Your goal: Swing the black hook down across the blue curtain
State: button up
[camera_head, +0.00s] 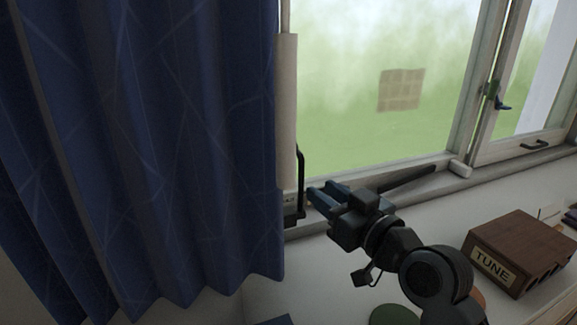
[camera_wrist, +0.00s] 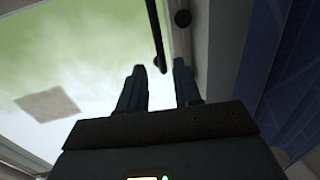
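The black hook (camera_head: 301,182) is a thin upright rod with a bent top, at the window frame beside the right edge of the blue curtain (camera_head: 190,150). Its lower end meets a dark block on the sill. My gripper (camera_head: 321,194) is just right of the hook, its fingers pointing left towards it. In the wrist view the gripper (camera_wrist: 160,74) is open, with a gap between its two fingers. The hook's dark rod (camera_wrist: 156,32) ends between the fingertips in that picture; I cannot tell whether they touch it. The curtain (camera_wrist: 292,75) hangs at the right there.
A brown wooden box marked TUNE (camera_head: 515,250) stands on the white surface at the right. A green round thing (camera_head: 392,315) lies at the bottom edge, partly behind my arm. The window sill (camera_head: 520,160) runs behind my gripper.

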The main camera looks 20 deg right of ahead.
aim_at(303, 176)
jog(key=w, duration=0.2)
jog(key=w+a+p, duration=0.1)
jog(key=w, duration=0.5)
jog(key=shift+a+p, duration=0.3)
jog(key=shift+p, duration=0.1)
grip_shut()
